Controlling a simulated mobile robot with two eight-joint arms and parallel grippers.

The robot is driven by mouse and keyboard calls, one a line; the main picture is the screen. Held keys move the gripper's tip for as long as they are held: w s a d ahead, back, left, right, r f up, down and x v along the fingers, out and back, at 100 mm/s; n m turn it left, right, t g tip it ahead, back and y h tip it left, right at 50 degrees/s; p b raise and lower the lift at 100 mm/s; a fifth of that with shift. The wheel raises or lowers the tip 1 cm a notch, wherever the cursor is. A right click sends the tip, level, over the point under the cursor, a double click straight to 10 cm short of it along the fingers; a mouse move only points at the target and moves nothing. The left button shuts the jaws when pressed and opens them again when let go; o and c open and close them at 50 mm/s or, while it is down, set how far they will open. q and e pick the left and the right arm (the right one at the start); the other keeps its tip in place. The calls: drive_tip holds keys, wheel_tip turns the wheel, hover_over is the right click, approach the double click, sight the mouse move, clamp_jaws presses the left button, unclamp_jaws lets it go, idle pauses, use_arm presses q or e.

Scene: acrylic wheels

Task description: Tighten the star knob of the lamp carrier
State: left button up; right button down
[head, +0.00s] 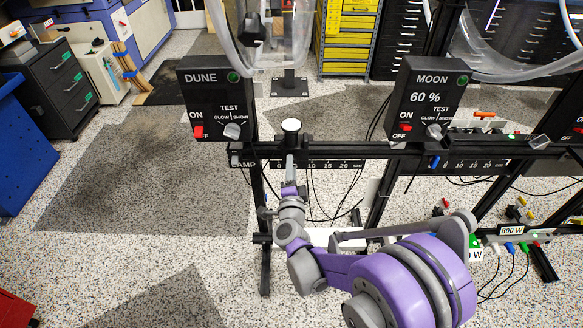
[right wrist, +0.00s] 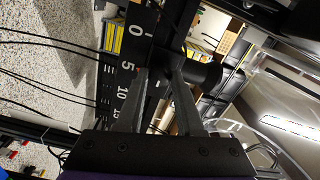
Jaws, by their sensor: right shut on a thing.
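The lamp carrier (head: 306,141) is a black block on the scale rail, below and right of the DUNE box. A pale round disc (head: 291,125) shows at its top. My right gripper (head: 290,160) reaches up to the carrier from the front. In the right wrist view its two grey fingers (right wrist: 160,72) close around a dark part at the carrier, beside the scale. This is the star knob, mostly hidden between the fingertips; its lobes cannot be made out. A black cylindrical part (right wrist: 205,75) sits just right of the fingers. My left gripper is not in view.
The scale rail (head: 340,164) runs across the frame. The DUNE box (head: 215,98) and MOON box (head: 428,98) stand above it. Clear curved acrylic wheels (head: 262,45) hang behind. Cables dangle below the rail.

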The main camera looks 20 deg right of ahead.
drive_tip(key=shift+m, duration=0.4)
drive_tip(key=c, duration=0.5)
unclamp_jaws()
drive_tip(key=shift+c, duration=0.2)
drive_tip(key=v, duration=1)
drive_tip(key=shift+s+p, duration=0.35)
drive_tip(key=shift+s, duration=0.05)
drive_tip(key=shift+a+r, duration=0.15)
